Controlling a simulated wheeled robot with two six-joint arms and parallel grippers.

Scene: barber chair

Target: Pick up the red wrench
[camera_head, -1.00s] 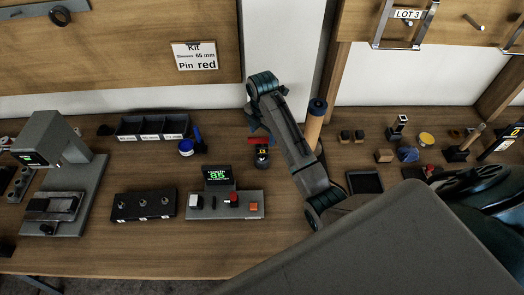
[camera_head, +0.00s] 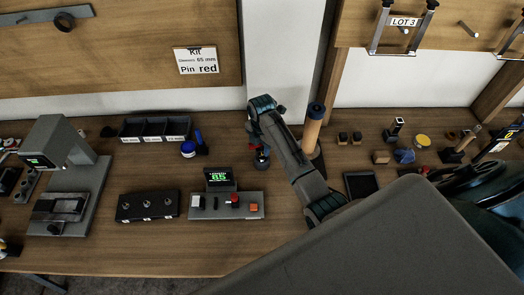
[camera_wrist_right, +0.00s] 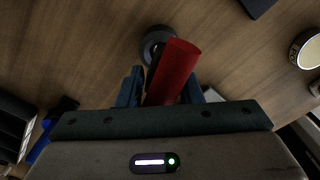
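The red wrench shows as a thick red cylinder (camera_wrist_right: 173,72) in the right wrist view, with a dark round base (camera_wrist_right: 157,42) beyond it. It lies between the two blue fingers of my right gripper (camera_wrist_right: 161,88), which stand apart; contact on either side cannot be made out. In the head view my right gripper (camera_head: 260,146) reaches down over the spot behind the control box and covers most of the wrench. My left gripper is not in view.
A control box (camera_head: 225,205) with a green display stands just in front. A brown cylinder (camera_head: 313,127) stands close to the right of my arm. Free wood lies along the front edge.

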